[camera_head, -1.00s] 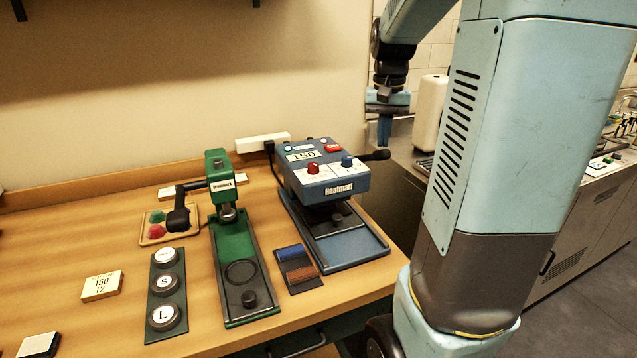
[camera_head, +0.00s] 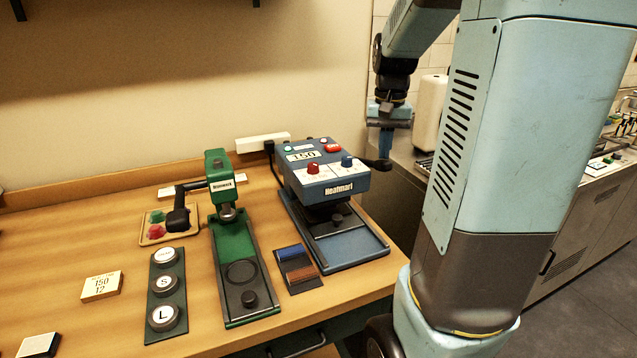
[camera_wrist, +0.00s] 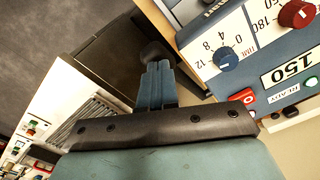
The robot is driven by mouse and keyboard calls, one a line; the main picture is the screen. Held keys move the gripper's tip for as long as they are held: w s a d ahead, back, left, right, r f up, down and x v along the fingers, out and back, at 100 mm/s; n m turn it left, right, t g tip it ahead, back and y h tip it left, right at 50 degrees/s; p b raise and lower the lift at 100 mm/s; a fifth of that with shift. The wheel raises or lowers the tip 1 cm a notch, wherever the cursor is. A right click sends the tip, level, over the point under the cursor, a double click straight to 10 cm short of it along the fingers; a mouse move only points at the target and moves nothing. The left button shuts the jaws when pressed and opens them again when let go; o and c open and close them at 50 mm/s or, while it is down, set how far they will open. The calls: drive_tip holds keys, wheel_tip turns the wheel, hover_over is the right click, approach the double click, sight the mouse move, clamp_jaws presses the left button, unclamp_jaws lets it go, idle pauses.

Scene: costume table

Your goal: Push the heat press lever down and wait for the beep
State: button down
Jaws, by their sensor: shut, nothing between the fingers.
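The blue heat press (camera_head: 326,180) marked Heatmart stands on the wooden table; its display reads 150. Its black lever (camera_head: 375,164) sticks out from the right side, tilted slightly downward. My gripper (camera_head: 386,155) is shut and empty, with its fingers pointing down onto the lever's outer end, apparently touching it. In the wrist view the shut fingertips (camera_wrist: 157,66) meet the lever's dark knob (camera_wrist: 154,52).
A green Stempelwerk-like hand press (camera_head: 234,245) stands left of the heat press. A strip with round buttons (camera_head: 166,290), a colour swatch card (camera_head: 297,268) and a card reading 150 12 (camera_head: 102,286) lie on the table. A paper roll (camera_head: 429,112) stands behind my gripper.

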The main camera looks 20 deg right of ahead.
drive_tip(key=shift+s+f, duration=0.15)
drive_tip(key=shift+f, duration=0.35)
drive_tip(key=shift+s+f, duration=0.15)
drive_tip(key=shift+f, duration=0.5)
drive_tip(key=shift+s+f, duration=0.15)
drive_tip(key=shift+f, duration=2.65)
drive_tip(key=shift+r, duration=0.15)
wheel_tip(320, 180, up, 15)
hover_over(385, 166)
drive_tip(key=w+d, duration=0.1)
drive_tip(key=w, duration=0.1)
drive_tip(key=shift+s, duration=0.15)
idle(0.7)
drive_tip(key=shift+a, duration=0.1)
